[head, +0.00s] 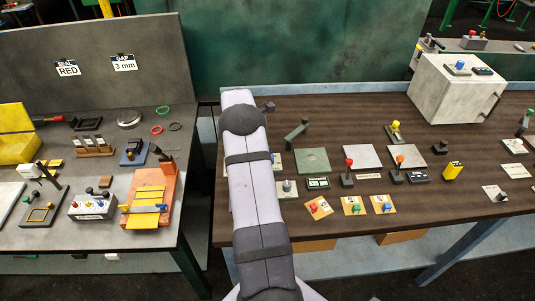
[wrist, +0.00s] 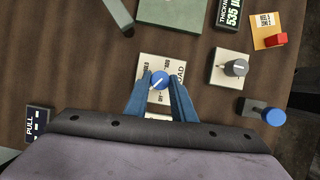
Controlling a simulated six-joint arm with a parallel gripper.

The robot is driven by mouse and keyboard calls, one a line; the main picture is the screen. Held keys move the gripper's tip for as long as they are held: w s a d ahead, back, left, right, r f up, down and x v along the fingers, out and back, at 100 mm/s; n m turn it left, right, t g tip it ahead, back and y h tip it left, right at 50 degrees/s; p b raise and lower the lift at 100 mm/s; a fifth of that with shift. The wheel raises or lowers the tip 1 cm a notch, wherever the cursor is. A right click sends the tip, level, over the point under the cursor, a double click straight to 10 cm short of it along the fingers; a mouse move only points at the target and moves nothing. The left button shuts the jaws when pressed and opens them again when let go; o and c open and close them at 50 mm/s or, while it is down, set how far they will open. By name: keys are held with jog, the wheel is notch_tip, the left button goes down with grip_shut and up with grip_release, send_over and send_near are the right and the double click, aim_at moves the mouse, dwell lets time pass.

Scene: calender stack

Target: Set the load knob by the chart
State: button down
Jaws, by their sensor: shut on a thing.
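A blue knob (wrist: 159,80) sits on a cream plate (wrist: 150,65) in the wrist view. The plate has dark lettering, of which "OAD" shows at the right; the rest is partly covered. A pale line slants across the knob's top, but its pointing end is hard to tell. My gripper (wrist: 160,88) has its two blue fingers on either side of the knob, shut on it. In the head view my own arm hides the gripper and this knob. I cannot make out which card is the chart.
A grey knob on a cream plate (wrist: 232,70) is close at the right, with a blue-topped grey part (wrist: 274,116) below it. A thickness display (wrist: 230,15) reads about 535. A green pad (head: 312,160) lies behind. Signs on the left panel read SEAL RED (head: 67,69) and GAP 3 mm (head: 124,63).

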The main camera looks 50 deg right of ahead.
jog(key=shift+w+d+m+g+y+b, duration=0.1)
jog(key=shift+m+g+y, duration=0.2)
jog(key=shift+m, duration=0.75)
jog(key=shift+d+m+g+y+b, duration=0.15)
jog(key=shift+m+y, duration=0.15)
jog(key=shift+m, duration=0.7)
jog(key=shift+w+d+m+g+y+b, duration=0.1)
jog(key=shift+m+g+y, duration=0.2)
jog(key=shift+m, duration=0.75)
jog(key=shift+s+m, duration=0.1)
jog(key=shift+m, duration=0.4)
jog(key=shift+a, duration=0.1)
jog(key=c, duration=1.5)
grip_release()
jog(key=shift+r, duration=0.1)
notch_tip(320, 180, up, 10)
jog(key=p, duration=0.7)
jog(key=shift+p, duration=0.35)
jog(key=shift+s, duration=0.1)
